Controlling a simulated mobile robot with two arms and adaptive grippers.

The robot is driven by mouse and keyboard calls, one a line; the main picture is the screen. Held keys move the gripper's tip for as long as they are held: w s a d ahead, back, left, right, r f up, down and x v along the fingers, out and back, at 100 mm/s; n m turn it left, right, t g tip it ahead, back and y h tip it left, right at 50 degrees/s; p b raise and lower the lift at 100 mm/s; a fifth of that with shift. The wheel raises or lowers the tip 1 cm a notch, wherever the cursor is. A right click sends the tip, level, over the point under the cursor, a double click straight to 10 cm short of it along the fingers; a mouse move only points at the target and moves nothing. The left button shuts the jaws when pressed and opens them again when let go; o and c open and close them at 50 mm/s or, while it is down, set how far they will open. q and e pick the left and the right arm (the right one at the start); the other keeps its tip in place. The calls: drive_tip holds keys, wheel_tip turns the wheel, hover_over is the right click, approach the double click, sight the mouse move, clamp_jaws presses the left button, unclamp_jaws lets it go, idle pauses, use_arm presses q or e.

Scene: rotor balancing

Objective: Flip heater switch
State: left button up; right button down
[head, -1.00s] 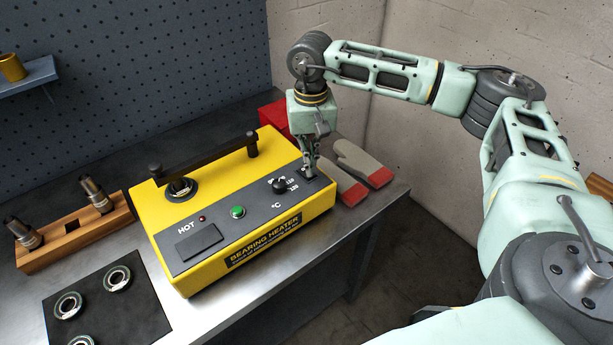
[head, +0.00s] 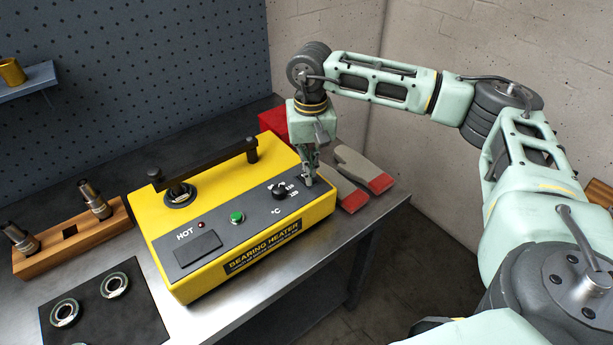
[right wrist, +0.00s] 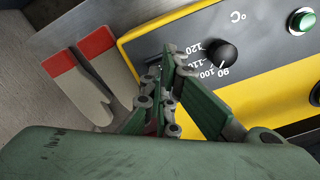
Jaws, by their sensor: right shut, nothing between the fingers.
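The yellow bearing heater (head: 258,262) stands on the metal bench, with a grey panel on its top. The panel carries a black temperature knob (head: 279,192), a green button (head: 237,217), a small red lamp (head: 201,225) by the word HOT and a dark window (head: 198,247). My right gripper (head: 308,182) is shut and empty, pointing down at the panel's right end beyond the knob. In the right wrist view its fingertips (right wrist: 172,50) lie over the panel beside the knob (right wrist: 222,54). The switch itself cannot be made out; the fingers cover that spot. My left gripper is out of view.
Grey gloves with red cuffs (head: 350,164) lie right of the heater, and a red box (head: 272,120) stands behind it. A wooden block (head: 69,248) with metal tools and a black mat (head: 135,315) with bearings are at left. A dark bar (head: 210,163) lies across the heater's top.

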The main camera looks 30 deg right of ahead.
drive_tip(key=shift+s+f+b, duration=0.1)
drive_tip(key=shift+f+b, duration=0.85)
drive_tip(key=shift+f, duration=0.3)
idle(0.9)
drive_tip(key=shift+r, duration=0.1)
drive_tip(key=shift+r+p, duration=0.65)
drive_tip(key=shift+r, duration=0.15)
drive_tip(key=shift+r+p, duration=1.5)
drive_tip(key=shift+r, duration=1.15)
